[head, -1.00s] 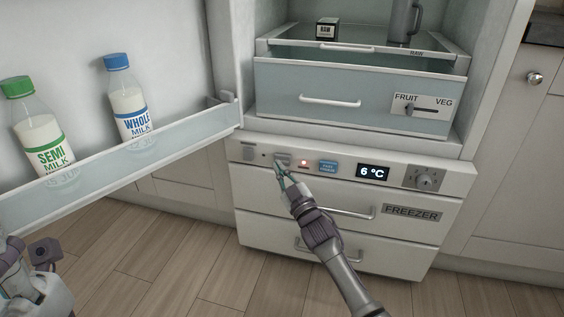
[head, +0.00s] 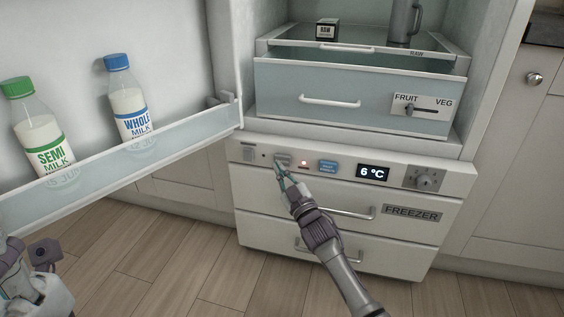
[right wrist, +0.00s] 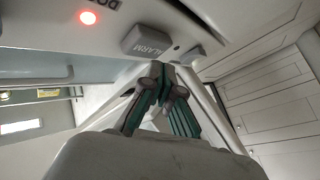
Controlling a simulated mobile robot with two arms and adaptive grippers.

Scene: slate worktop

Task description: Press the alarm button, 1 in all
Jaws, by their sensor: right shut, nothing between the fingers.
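The alarm button is a grey key marked ALARM (right wrist: 147,42) in the right wrist view. In the head view the alarm button (head: 283,157) sits on the control strip, left of a small indicator light (head: 303,164). That light (right wrist: 88,17) glows red in the right wrist view. My right gripper (head: 281,170) is shut and empty, its teal fingertips just below the button in the head view. In the right wrist view the fingertips (right wrist: 160,70) show close beside the button; I cannot tell whether they touch it. At lower left only parts of my left arm show, without fingers.
The control strip also holds a blue key (head: 328,167), a 6 °C display (head: 373,172) and a dial (head: 425,179). Freezer drawers (head: 410,214) lie below. The open fridge door's shelf (head: 190,138) with two milk bottles stands at left.

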